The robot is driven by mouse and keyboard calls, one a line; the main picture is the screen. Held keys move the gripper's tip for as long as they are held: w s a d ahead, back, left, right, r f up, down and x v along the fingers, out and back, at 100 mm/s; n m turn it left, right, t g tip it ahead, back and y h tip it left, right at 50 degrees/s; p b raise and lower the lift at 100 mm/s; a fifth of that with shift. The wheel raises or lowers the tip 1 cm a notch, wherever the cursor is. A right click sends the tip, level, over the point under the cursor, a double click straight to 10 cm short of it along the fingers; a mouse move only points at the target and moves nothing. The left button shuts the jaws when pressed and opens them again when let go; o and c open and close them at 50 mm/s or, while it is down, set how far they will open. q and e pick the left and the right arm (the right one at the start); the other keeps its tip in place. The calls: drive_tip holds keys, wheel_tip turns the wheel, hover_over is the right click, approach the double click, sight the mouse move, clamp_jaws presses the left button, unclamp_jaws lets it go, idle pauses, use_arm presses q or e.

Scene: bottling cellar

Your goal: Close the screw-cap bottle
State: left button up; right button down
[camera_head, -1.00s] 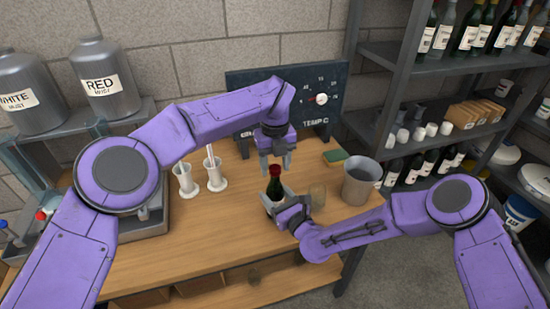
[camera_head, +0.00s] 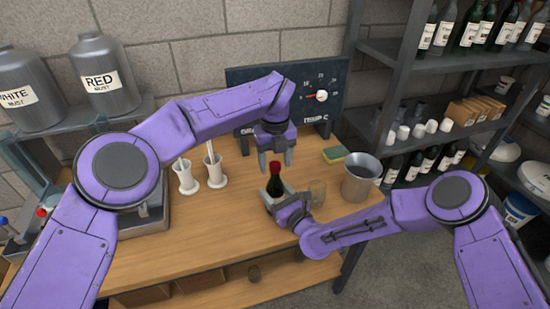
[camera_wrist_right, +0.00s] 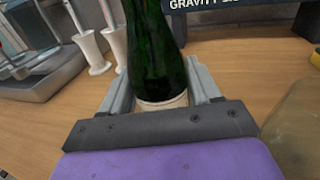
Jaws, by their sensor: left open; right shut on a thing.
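The screw-cap bottle (camera_head: 274,186) stands upright on the wooden table, dark green with a red cap (camera_head: 275,167) on its neck. My right gripper (camera_head: 273,196) is shut on the bottle's lower body around its pale label; the right wrist view shows the green bottle (camera_wrist_right: 154,45) between both fingers, with its top out of frame. My left gripper (camera_head: 276,161) points down over the bottle. Its fingers are open, apart on either side of the cap height. I cannot tell whether they touch the cap.
A beige glass (camera_head: 317,192) stands just right of the bottle. A grey bucket (camera_head: 360,180) and a sponge (camera_head: 335,154) are farther right. White cylinder stands (camera_head: 215,172) are at left. A dial board (camera_head: 312,95) stands behind. The table front is clear.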

use_arm(q)
wheel_tip(320, 180, up, 12)
idle(0.4)
use_arm(e)
drive_tip(key=shift+c, duration=0.8)
unclamp_jaws()
drive_tip(key=shift+s+d+f, duration=0.1)
drive_tip(key=shift+s+d, duration=0.15)
drive_tip(key=b+v, duration=0.3)
drive_tip(key=v, duration=0.6)
drive_tip(key=shift+s+d, duration=0.2)
drive_tip(key=shift+s, duration=0.2)
use_arm(q)
wheel_tip(320, 180, down, 3)
drive_tip(key=shift+r, duration=0.1)
